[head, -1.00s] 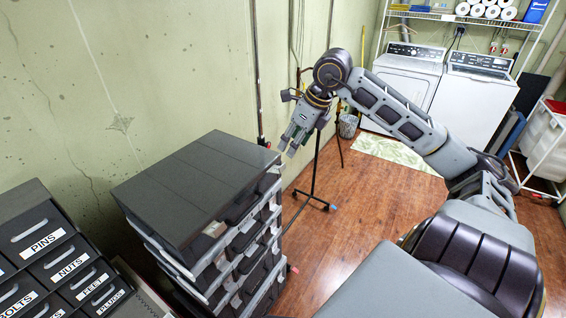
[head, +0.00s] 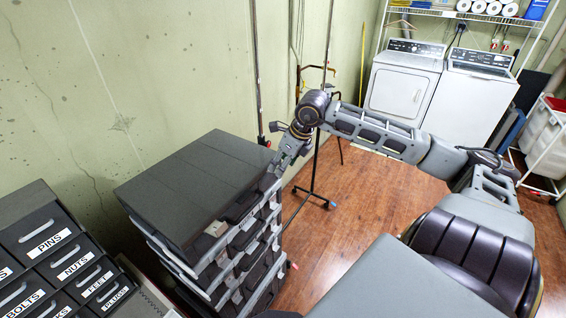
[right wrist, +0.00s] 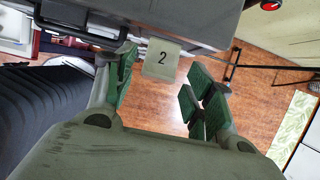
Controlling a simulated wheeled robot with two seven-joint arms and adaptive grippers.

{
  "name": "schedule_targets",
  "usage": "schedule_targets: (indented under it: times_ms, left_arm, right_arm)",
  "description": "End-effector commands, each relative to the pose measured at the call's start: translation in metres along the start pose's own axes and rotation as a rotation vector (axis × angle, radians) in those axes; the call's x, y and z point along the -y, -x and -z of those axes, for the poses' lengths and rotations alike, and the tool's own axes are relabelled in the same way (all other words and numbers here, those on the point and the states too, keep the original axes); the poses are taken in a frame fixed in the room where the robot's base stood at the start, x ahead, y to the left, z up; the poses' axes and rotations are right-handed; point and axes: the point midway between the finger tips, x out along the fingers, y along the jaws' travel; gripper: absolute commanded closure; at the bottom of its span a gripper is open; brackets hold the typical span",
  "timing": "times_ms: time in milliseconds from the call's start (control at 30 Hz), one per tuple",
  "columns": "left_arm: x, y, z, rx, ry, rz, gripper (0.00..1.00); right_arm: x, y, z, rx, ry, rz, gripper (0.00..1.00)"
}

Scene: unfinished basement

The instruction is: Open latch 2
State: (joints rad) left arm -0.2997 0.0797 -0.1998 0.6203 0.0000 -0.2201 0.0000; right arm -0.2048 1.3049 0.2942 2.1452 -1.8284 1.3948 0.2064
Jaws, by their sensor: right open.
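A stack of dark grey cases (head: 190,185) stands against the wall in the head view, with black handles and lighter grey edges on its right side. My right gripper (head: 281,164) is at the upper right edge of the stack. In the right wrist view, its green-padded fingers (right wrist: 164,76) are apart, with nothing held between them. A pale tab marked 2, latch 2 (right wrist: 162,58), hangs from the grey case edge (right wrist: 185,18) and shows between the fingers, near their tips. I cannot tell whether a finger touches it. My left gripper is out of view.
A black drawer cabinet (head: 62,250) with labelled drawers stands left of the stack. A thin dark stand (head: 314,175) is on the wooden floor behind my right gripper. A washer and dryer (head: 403,85) are at the back.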

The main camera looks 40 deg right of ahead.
Motion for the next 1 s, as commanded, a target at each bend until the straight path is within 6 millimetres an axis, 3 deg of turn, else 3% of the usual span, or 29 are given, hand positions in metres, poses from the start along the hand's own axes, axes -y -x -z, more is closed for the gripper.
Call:
schedule_targets:
  times_ms: [367,700,1000]
  left_arm:
    - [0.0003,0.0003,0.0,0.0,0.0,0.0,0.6]
    - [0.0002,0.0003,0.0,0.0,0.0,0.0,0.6]
    - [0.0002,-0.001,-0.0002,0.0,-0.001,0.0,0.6]
  right_arm:
    - [0.0001,-0.0025,-0.0001,0.001,0.0,0.0,0.46]
    - [0.0,-0.0023,-0.0001,0.001,0.0,0.0,0.88]
    - [-0.0017,-0.0023,-0.0024,-0.004,0.006,-0.001,0.88]
